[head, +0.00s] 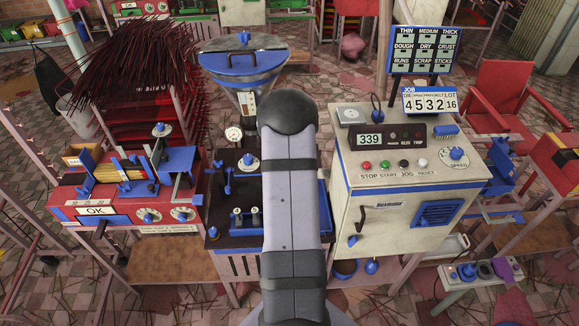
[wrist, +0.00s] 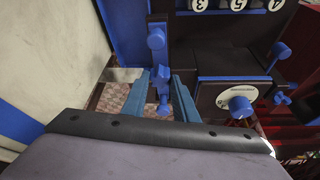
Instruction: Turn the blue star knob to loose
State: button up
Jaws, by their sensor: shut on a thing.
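In the wrist view, my gripper (wrist: 162,76) has its two blue-grey fingers on either side of a small blue knob (wrist: 163,83). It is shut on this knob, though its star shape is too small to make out. The knob sits low on a dark machine front, below an upright blue piece (wrist: 157,40). In the head view my arm hides my gripper and the knob.
In the head view, a white control cabinet (head: 390,240) stands right of my arm and a red machine (head: 120,215) at the left.

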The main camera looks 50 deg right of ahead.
jog(key=shift+d+n, duration=0.1)
jog(key=shift+n, duration=0.7)
jog(key=shift+s+f+n+t+y, duration=0.15)
jog(key=shift+n+t+y, duration=0.2)
jog(key=shift+n, duration=0.25)
jog(key=n+b, duration=0.1)
jog(key=b, duration=0.2)
jog(key=n+y+b, duration=0.1)
jog(key=n+b, duration=0.1)
jog(key=b, duration=0.2)
jog(key=shift+d+f+t, duration=0.15)
jog(key=shift+f+t, duration=0.15)
jog(key=shift+t, duration=0.05)
jog(key=n+b, duration=0.1)
jog(key=b, duration=0.2)
jog(key=shift+n+y, duration=0.25)
jog(key=shift+n, duration=0.15)
jog(key=n+b, duration=0.1)
jog(key=n+y+b, duration=0.1)
jog(key=n+b, duration=0.1)
jog(key=shift+d+r+t, duration=0.1)
jog(key=shift+r+t, duration=0.2)
jog(key=shift+r, duration=0.05)
jog(key=shift+r+n+y, duration=0.1)
jog(key=shift+n+y, duration=0.2)
jog(key=o, duration=1.1)
jog(key=shift+c, duration=0.2)
